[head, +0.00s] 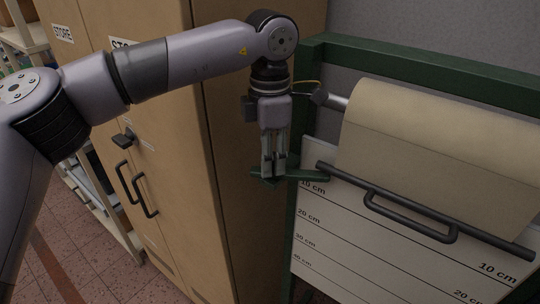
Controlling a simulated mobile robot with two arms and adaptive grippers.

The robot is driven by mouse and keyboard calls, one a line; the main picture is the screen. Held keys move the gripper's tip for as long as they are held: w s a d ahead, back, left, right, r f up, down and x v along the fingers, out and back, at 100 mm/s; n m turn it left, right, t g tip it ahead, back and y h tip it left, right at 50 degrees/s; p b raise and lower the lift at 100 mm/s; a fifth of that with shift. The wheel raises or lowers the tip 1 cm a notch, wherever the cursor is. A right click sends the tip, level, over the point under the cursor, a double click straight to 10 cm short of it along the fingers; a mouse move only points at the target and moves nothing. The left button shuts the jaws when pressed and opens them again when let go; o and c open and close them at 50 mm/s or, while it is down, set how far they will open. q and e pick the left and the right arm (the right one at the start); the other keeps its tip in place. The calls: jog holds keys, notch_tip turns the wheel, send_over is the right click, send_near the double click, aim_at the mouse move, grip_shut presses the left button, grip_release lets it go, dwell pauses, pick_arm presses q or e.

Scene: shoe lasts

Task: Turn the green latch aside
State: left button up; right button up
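The green latch (308,175) is a short bar lying roughly level across the left post of the green frame, at the upper left corner of the white measuring board. My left gripper (273,175) points down at the latch's left part. Its two fingers are close together, and their tips overlap the latch in the picture. I cannot tell whether they grip it, touch it or are just in front of it. My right gripper is not in view.
A paper roll (440,135) hangs right of the latch, with a dark bar and handle (410,215) below it. The white board (370,255) has centimetre lines. A tan cabinet (165,195) with dark handles stands at left, close to my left arm.

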pick_arm(q)
grip_shut()
